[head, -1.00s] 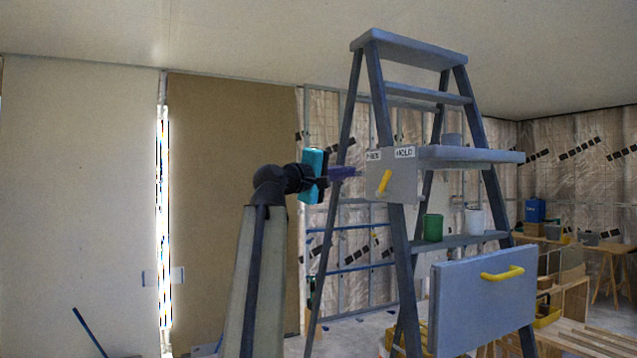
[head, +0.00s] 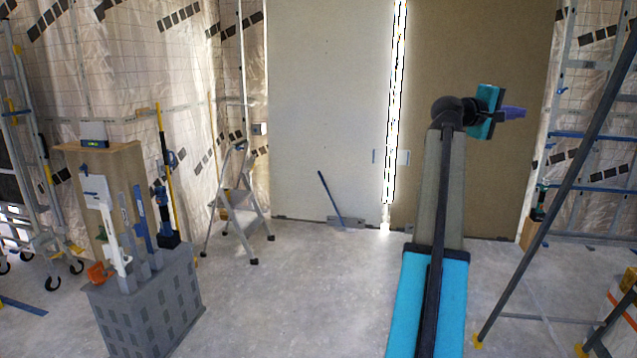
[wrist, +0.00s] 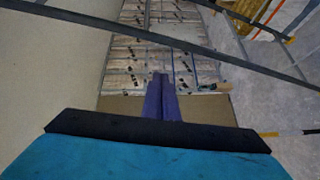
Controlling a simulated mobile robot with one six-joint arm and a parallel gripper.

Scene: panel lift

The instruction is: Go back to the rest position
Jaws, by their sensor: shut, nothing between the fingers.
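My gripper (head: 524,112) is at the right of the head view, in front of the brown wall panel (head: 480,55). Its purple fingers point to the right and are shut with nothing held. They also show close together in the wrist view (wrist: 160,80). My arm stands raised, with its teal and grey links rising from the bottom of the head view. The fingers touch nothing that I can see.
A grey crate of tools (head: 150,310), a small stepladder (head: 238,210) and a leaning blue bar (head: 331,198) stand to the left. Concrete floor (head: 290,290) is clear between the crate and my arm.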

